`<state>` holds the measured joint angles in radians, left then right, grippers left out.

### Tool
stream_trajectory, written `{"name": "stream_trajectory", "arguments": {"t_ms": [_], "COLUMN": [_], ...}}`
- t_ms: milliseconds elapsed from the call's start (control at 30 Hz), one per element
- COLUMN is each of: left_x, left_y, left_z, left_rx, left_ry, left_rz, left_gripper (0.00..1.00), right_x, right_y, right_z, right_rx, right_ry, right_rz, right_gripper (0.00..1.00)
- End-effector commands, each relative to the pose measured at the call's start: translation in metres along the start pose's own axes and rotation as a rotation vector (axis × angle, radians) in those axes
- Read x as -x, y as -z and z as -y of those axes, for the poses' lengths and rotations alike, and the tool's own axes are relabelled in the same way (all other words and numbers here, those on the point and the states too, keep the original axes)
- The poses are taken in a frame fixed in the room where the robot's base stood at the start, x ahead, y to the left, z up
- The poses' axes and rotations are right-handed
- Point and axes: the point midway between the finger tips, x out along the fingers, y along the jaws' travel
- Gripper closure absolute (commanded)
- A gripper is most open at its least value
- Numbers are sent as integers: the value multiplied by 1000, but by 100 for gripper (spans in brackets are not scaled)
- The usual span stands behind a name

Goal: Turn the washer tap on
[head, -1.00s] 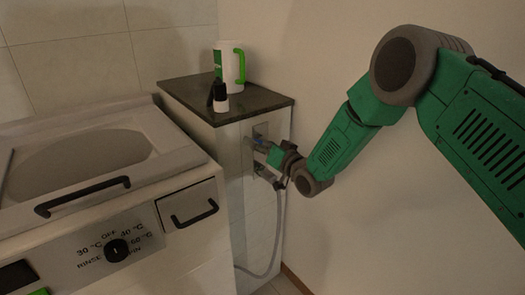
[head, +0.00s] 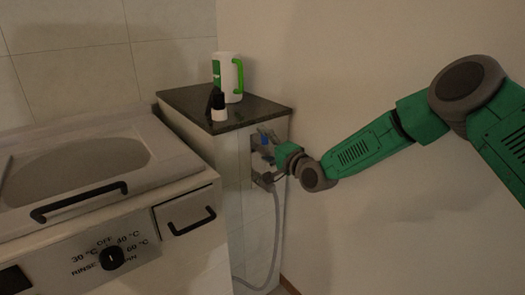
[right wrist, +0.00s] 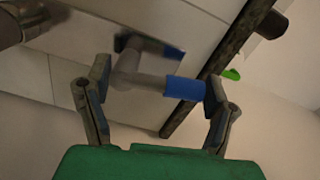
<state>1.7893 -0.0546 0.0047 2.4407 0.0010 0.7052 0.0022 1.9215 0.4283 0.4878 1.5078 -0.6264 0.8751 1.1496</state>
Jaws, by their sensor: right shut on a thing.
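The washer tap is a grey metal tap with a blue handle (head: 264,139), on the side of the tiled block beside the washer. In the head view the handle points upward. My right gripper (head: 271,161) is at the tap, and its fingers are hard to make out there. In the right wrist view the blue handle (right wrist: 184,88) and grey tap body (right wrist: 127,68) lie between the fingers of my right gripper (right wrist: 158,84). The handle's end meets the right finger; the left finger looks apart from the tap body. My left gripper is not in view.
A grey hose (head: 277,225) hangs below the tap. The washer (head: 110,225) stands at left; the wall is close at right.

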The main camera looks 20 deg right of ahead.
Motion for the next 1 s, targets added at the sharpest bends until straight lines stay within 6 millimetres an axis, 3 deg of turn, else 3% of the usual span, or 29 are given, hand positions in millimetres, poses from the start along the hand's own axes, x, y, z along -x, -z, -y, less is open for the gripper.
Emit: {"name": "stream_trajectory", "arguments": {"t_ms": [400,967,1000], "left_x": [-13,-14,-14], "left_y": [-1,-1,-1], "left_z": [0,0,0], "left_rx": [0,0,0], "left_ry": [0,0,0], "left_rz": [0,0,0], "left_gripper": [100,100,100], "right_x": [0,0,0], "right_y": [9,11,11], "right_z": [-3,-2,-2], "right_rx": [-193,-225,-225], "right_ry": [-2,-2,-2], "right_rz": [-5,-7,-7], "right_gripper": [75,76,13]}}
